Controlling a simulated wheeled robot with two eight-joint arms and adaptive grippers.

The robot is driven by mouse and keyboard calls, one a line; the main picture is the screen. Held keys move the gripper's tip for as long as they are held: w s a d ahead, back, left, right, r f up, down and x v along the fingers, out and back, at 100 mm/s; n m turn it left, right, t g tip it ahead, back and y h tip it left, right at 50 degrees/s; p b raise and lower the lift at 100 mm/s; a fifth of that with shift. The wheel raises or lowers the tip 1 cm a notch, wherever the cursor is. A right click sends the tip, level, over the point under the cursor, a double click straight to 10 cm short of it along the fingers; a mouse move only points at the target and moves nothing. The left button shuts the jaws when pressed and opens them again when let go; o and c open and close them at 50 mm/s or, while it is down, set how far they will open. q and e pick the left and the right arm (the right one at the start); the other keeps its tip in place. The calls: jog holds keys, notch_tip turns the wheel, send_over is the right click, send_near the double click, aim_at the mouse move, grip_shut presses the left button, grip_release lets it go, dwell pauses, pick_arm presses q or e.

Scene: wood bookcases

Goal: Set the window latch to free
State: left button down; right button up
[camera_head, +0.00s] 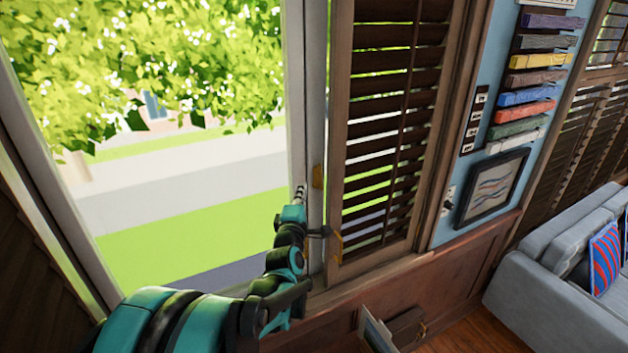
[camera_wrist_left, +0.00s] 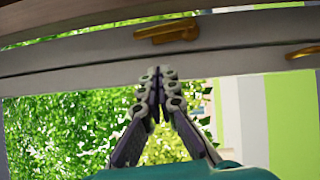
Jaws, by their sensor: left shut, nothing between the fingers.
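My left gripper (camera_head: 300,191) is shut and empty. It points up beside the pale window frame post (camera_head: 310,120). A small brass fitting (camera_head: 318,176), which looks like the window latch, sits on the post just right of the fingertips. In the left wrist view the brass latch (camera_wrist_left: 166,31) lies lengthwise on the frame, a short way beyond the closed fingertips (camera_wrist_left: 154,72); I see a gap between them. A second brass piece (camera_head: 337,247) is lower down by the shutter; a brass piece also shows at the right edge of the wrist view (camera_wrist_left: 303,51). My right gripper is out of view.
A slatted wooden shutter (camera_head: 390,130) stands right of the post. The window opening at left shows trees and lawn. A framed picture (camera_head: 492,188) hangs on the blue wall, and a grey sofa (camera_head: 560,290) stands at the right. Wooden panelling (camera_head: 450,270) runs below the sill.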

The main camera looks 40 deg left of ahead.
aim_at(320, 177)
pick_arm(q)
jog(key=w, duration=0.3)
jog(key=w+p, duration=0.1)
jog(key=w, duration=0.1)
jog(key=shift+w+d+r, duration=0.1)
jog(key=shift+w+r, duration=0.2)
dwell(0.4)
